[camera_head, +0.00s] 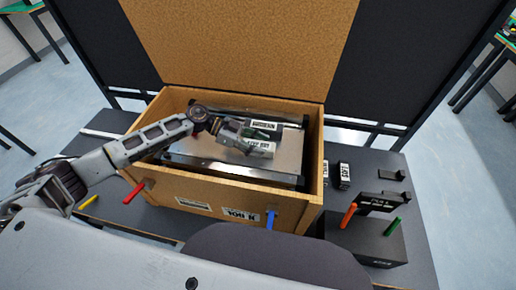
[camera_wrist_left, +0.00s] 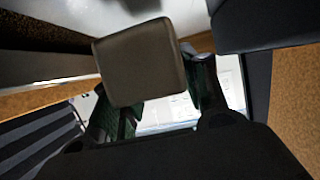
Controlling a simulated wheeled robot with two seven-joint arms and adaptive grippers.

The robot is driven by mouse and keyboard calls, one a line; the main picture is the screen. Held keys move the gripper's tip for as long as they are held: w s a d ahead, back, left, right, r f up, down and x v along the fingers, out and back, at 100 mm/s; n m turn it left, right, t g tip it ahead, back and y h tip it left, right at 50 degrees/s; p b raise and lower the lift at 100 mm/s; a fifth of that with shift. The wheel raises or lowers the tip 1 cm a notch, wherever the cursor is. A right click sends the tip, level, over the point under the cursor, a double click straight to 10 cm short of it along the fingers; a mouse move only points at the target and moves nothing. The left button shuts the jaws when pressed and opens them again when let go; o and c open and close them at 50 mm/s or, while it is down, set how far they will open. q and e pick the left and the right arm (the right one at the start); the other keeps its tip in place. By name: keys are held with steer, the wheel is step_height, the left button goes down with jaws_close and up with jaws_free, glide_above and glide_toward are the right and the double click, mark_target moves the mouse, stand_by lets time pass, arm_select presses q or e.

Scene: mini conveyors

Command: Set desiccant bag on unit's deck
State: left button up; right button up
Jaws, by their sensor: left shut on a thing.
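The desiccant bag (camera_head: 262,147), white with a dark-lettered label, is in my left gripper (camera_head: 258,135), above the unit's deck. Part of the bag's white surface (camera_wrist_left: 235,84) shows beyond the fingers in the left wrist view, where my left gripper (camera_wrist_left: 160,97) has green-lined fingers. The unit (camera_head: 207,152) is a silver metal box with a flat deck, inside an open wooden crate (camera_head: 166,184). I cannot tell whether the bag touches the deck. My right gripper is not in view.
The crate's walls surround the unit, and its raised lid (camera_head: 250,45) stands behind. On the dark table (camera_head: 412,222), a black box with an orange handle (camera_head: 349,215) and a green handle stands at right. Small labelled blocks (camera_head: 344,176) lie beside the crate.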

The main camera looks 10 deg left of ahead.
arm_select(q)
steer(key=shift+f, duration=1.1)
steer(key=shift+f, duration=0.1)
steer(key=o, duration=1.1)
steer(key=shift+c, duration=0.2)
steer(key=shift+b+v, duration=0.7)
steer(key=shift+v, duration=5.35)
